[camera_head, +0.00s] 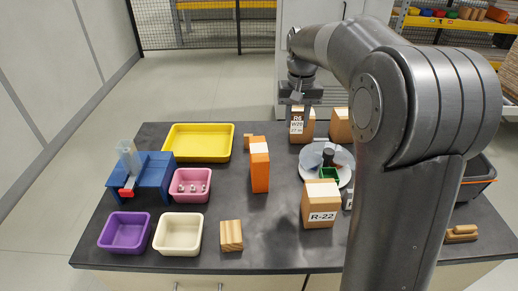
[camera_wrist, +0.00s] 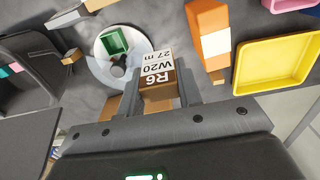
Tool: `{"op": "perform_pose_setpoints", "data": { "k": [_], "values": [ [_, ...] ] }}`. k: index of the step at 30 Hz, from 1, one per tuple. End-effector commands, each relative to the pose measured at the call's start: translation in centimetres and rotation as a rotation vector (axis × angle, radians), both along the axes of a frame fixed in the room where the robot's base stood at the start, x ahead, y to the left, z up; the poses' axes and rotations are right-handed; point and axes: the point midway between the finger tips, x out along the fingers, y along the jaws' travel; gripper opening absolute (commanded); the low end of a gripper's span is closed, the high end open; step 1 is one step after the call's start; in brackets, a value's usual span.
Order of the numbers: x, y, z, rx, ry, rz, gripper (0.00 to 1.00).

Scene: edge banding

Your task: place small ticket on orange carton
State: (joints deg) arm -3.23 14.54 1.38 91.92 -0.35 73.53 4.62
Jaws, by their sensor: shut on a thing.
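In the wrist view the orange carton (camera_wrist: 207,20) is at the upper right, apart from the ticket.
Tan cartons stand behind the ticket and at the front, one marked "R-22" (camera_head: 321,205). A round white turntable (camera_head: 344,180) holds a green tray (camera_head: 328,173). A yellow tray (camera_head: 199,155), pink bin (camera_head: 190,198) and blue stand (camera_head: 153,176) are left. Table around the orange carton's front is clear.

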Motion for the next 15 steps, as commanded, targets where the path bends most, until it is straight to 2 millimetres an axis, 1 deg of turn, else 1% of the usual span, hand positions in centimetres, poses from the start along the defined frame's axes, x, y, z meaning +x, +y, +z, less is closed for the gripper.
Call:
{"op": "perform_pose_setpoints", "data": {
  "k": [1,3,6,8,15],
  "values": [
    [0.4,-0.3,0.5,0.000,-0.001,-0.002,0.11],
    [0.6,-0.5,1.0,0.000,-0.001,-0.001,0.11],
    [1.0,0.3,0.7,0.000,0.002,0.002,0.11],
    [1.3,1.3,0.0,0.000,0.004,0.003,0.11],
    [3.0,6.6,-3.3,0.000,0.003,0.004,0.11]
  ]
}}
